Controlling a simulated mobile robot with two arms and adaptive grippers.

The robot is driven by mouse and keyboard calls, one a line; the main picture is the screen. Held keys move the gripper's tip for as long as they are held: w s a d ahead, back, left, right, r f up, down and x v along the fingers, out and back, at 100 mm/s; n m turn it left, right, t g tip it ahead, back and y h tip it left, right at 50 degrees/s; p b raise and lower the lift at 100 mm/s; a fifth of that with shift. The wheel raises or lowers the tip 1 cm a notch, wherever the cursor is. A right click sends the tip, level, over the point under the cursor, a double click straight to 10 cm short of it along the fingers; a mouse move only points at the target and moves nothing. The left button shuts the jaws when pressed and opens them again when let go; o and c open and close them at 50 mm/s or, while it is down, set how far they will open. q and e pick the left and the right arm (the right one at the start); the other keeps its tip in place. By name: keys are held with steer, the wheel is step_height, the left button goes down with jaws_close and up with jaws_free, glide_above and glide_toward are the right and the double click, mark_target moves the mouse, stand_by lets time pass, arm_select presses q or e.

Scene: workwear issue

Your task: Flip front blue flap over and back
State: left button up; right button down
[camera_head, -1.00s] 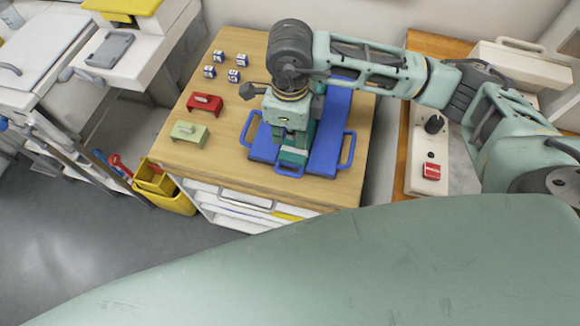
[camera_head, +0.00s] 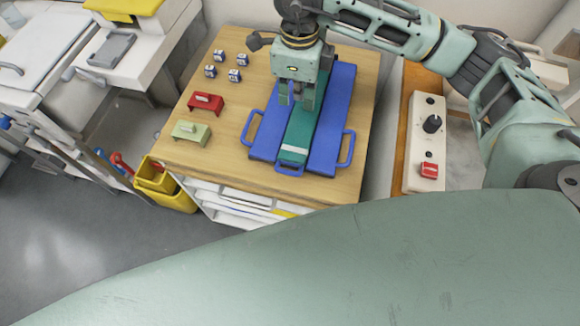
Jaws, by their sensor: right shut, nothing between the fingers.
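A blue folding piece lies on the wooden table (camera_head: 215,150). Its left panel (camera_head: 268,135) and right panel (camera_head: 327,135) flank a long green strip (camera_head: 300,134) with a pale band near its front end. The left panel has a blue loop handle (camera_head: 251,127) and the right panel another (camera_head: 348,150). A smaller blue loop (camera_head: 289,171) sticks out at the front end, where I take the front flap to be; its exact fold is unclear. My right gripper (camera_head: 297,104) is shut and empty, pointing down over the green strip's middle, hiding part of it. My left gripper is out of view.
A red block (camera_head: 206,103), a pale green block (camera_head: 188,132) and several small blue-and-white cubes (camera_head: 234,76) stand on the table's left side. A control box (camera_head: 432,125) with a black knob and red switch is at right. A yellow bin (camera_head: 168,190) stands on the floor.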

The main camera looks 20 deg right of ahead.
steer(key=w+d+r, duration=0.2)
steer(key=w+d, duration=0.4)
steer(key=w, duration=0.3)
steer(key=w+d+r, duration=0.1)
steer(key=w+d, duration=0.5)
steer(key=w, duration=0.3)
steer(key=shift+w+d+r+b, duration=0.2)
steer(key=shift+r+b, duration=0.15)
steer(key=shift+b, duration=0.1)
stand_by(0.5)
steer(key=shift+s+r, duration=0.1)
stand_by(0.6)
steer(key=shift+s+a, duration=0.1)
steer(key=shift+s, duration=0.05)
stand_by(0.3)
steer(key=c, duration=2.5)
jaws_free()
